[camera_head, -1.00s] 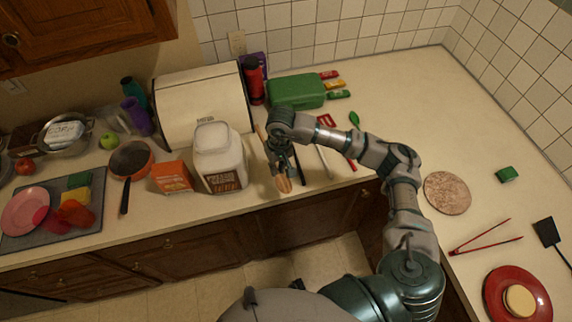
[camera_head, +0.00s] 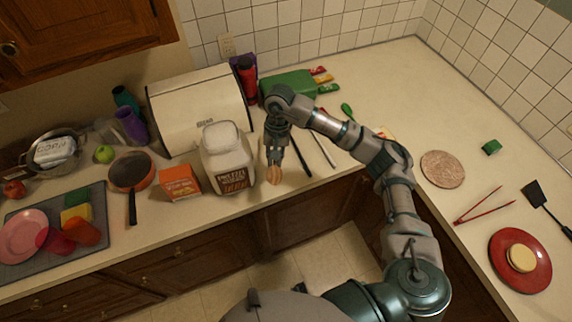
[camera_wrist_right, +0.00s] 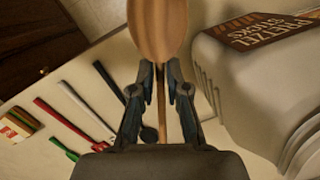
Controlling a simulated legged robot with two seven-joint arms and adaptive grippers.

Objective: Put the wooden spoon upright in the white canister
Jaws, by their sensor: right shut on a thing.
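My right gripper (camera_head: 275,151) is shut on the wooden spoon (camera_head: 274,175), just right of the white canister. In the right wrist view, the spoon's large bowl (camera_wrist_right: 157,28) fills the top middle, and its thin handle runs between the fingers (camera_wrist_right: 161,92). The gripper hides part of the handle, and I cannot tell the spoon's exact tilt. The white canister (camera_head: 220,157) stands upright on the counter, with a dark pretzel label on its front. It also shows at the right of the wrist view (camera_wrist_right: 245,85). The spoon is apart from it. My left gripper is not in view.
An orange box (camera_head: 180,183) stands left of the canister, and a cream bread box (camera_head: 200,107) stands behind it. Dark and white utensils (camera_head: 323,149) lie right of my gripper. A pan (camera_head: 130,172) is farther left. The counter's front edge is close.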

